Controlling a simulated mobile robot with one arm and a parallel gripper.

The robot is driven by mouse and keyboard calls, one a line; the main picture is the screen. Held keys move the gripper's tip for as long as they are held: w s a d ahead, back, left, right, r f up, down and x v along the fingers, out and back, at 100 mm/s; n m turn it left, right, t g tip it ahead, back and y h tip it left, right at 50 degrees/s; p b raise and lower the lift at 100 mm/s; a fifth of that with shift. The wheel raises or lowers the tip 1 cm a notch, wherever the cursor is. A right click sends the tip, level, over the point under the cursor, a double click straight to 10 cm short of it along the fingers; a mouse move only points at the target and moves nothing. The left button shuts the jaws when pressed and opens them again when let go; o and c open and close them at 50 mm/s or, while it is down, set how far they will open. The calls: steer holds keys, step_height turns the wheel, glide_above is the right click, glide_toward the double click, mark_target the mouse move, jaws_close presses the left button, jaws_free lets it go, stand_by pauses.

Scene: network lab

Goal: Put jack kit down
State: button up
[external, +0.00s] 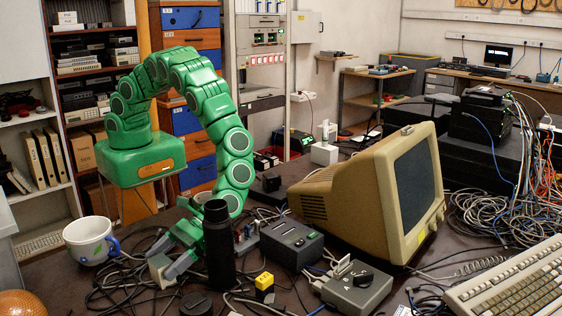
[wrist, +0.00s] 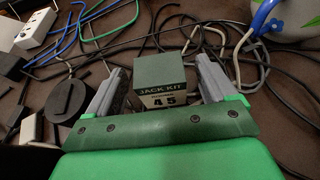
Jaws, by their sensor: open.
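The jack kit (wrist: 161,82) is a small dark green box with a pale label reading "JACK KIT" and "45". In the wrist view it sits between the two grey fingers of my gripper (wrist: 160,68), which are spread, with a gap visible on each side. In the external view my gripper (external: 168,268) is low at the tabletop, left of a black cylinder (external: 219,250).
A white mug with a blue handle (external: 90,240) stands left of my gripper. Black cables (external: 125,285) cover the table around it. A round black object (wrist: 68,102) lies left of the fingers. Grey boxes (external: 291,243) and a beige monitor (external: 375,190) stand to the right.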

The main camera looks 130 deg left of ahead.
steer(key=v, duration=1)
steer(key=shift+r, duration=0.1)
steer(key=shift+s+a+r, duration=0.1)
steer(key=shift+a+r, duration=0.15)
steer(key=shift+a, duration=0.05)
steer(key=s+a+r+m+g+y, duration=0.25)
steer(key=s+r+m, duration=0.25)
steer(key=s+r, duration=0.55)
steer(key=s+a+r+m+g+y, duration=0.1)
steer(key=s+r+m+y, duration=0.3)
steer(key=s+r, duration=0.65)
steer(key=s+a+r+m+t+y, duration=0.1)
steer(key=s+a+m+y, duration=0.2)
steer(key=s, duration=1.1)
steer(key=s+a+r+m+y, duration=0.2)
steer(key=s+a+m+y, duration=0.2)
steer(key=s, duration=1)
steer(key=shift+s+a+r+m+t, duration=0.35)
steer(key=shift+s+a+m, duration=0.05)
steer(key=shift+a+m, duration=0.65)
